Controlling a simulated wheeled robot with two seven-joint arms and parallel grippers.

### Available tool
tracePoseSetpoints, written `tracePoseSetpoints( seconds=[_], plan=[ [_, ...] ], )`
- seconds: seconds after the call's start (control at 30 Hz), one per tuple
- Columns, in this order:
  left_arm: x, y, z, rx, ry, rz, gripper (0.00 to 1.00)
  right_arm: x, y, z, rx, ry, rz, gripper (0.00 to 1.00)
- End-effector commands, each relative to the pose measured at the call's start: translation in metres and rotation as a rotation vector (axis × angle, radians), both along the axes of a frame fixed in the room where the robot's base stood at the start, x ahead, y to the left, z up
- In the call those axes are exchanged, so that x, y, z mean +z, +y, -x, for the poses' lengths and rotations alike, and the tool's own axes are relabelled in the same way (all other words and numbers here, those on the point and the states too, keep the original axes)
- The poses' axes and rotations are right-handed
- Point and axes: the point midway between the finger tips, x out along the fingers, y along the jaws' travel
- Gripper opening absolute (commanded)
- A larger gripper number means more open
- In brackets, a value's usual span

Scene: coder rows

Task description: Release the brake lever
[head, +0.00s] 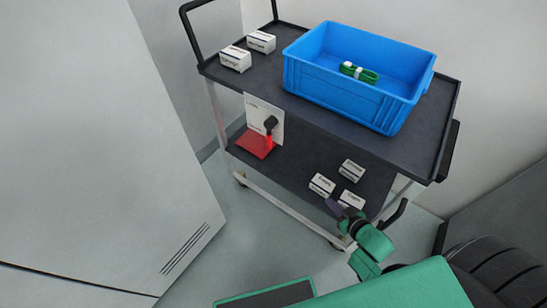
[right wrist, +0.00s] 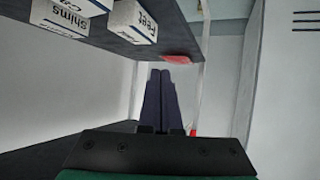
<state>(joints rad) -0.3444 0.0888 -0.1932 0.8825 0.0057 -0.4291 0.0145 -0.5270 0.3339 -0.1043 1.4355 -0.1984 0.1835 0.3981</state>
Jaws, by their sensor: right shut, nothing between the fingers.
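A lever with a black knob (head: 270,122) and a red stem stands by a white labelled panel (head: 262,118) at the left end of the cart's lower shelf. A flat red plate (head: 254,144) lies at its foot. In the right wrist view a red piece (right wrist: 177,58) shows at the shelf edge, beyond my fingertips. My right gripper (head: 334,206) is shut and empty, by the front edge of the lower shelf, well right of the lever. Its closed fingers also show in the right wrist view (right wrist: 160,76). My left gripper is not in view.
The cart's lower shelf (head: 300,170) carries several small white boxes (head: 321,184) close to my right gripper. The upper shelf (head: 268,76) holds a blue crate (head: 330,82) with a green cable bundle (head: 358,72). A grey cabinet (head: 90,150) stands left. Open floor (head: 240,225) lies between.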

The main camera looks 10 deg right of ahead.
Motion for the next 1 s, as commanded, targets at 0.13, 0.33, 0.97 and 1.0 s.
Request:
tracePoseSetpoints(
  seconds=[0.13, 0.33, 0.97, 1.0],
  plan=[
    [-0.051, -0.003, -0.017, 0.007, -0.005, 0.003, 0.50, 0.069, 0.040, -0.038, 0.155, -0.297, -0.110, 0.00],
    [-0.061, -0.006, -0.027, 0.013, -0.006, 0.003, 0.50, 0.141, 0.080, -0.039, 0.299, -0.472, -0.206, 0.00],
    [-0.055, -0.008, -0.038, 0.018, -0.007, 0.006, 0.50, 0.151, 0.102, -0.076, 0.309, -0.490, -0.213, 0.00],
    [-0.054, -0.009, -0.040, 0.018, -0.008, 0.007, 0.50, 0.150, 0.107, -0.084, 0.309, -0.489, -0.213, 0.00]
  ],
)
